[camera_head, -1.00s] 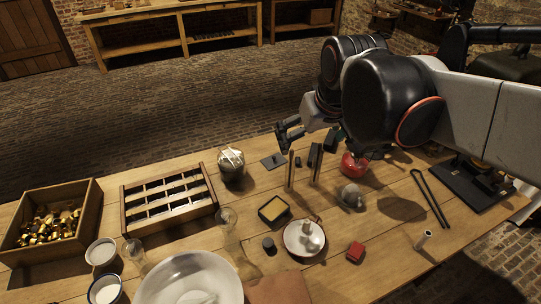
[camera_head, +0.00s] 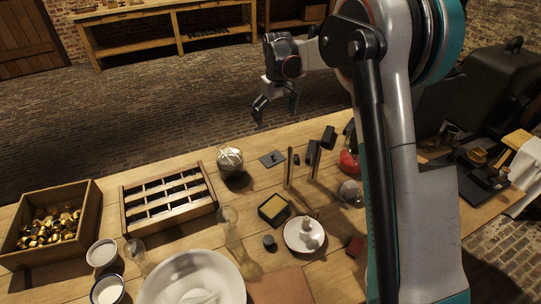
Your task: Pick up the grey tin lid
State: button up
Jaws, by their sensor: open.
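A small flat dark grey square with a raised bit on top (camera_head: 272,159), which looks like the grey tin lid, lies on the wooden table (camera_head: 160,243) near its far edge. It is right of a round silvery jar (camera_head: 230,161). My gripper (camera_head: 275,112) is open and empty, pointing down. In the picture it is above the lid, near the far table edge, and apart from it. A dark square tin with yellow contents (camera_head: 273,208) stands open nearer the front.
Two thin upright rods (camera_head: 289,168) and dark blocks (camera_head: 328,137) stand right of the lid. A slotted wooden rack (camera_head: 168,199) is at left. A white dish (camera_head: 304,235) is in front. My arm hides much of the table's right side.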

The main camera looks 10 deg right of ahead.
jog(key=g, duration=0.1)
send_over(272, 155)
notch_tip(272, 155, down, 7)
jog(key=shift+n, duration=0.3)
notch_tip(272, 155, down, 9)
jog(key=shift+b, duration=1.2)
jog(key=shift+d+f+b, duration=0.1)
jog(key=shift+f+b, duration=1.2)
jog(key=shift+f, duration=1.35)
jog(key=shift+r, duration=0.1)
jog(key=shift+c, duration=0.2)
grip_shut()
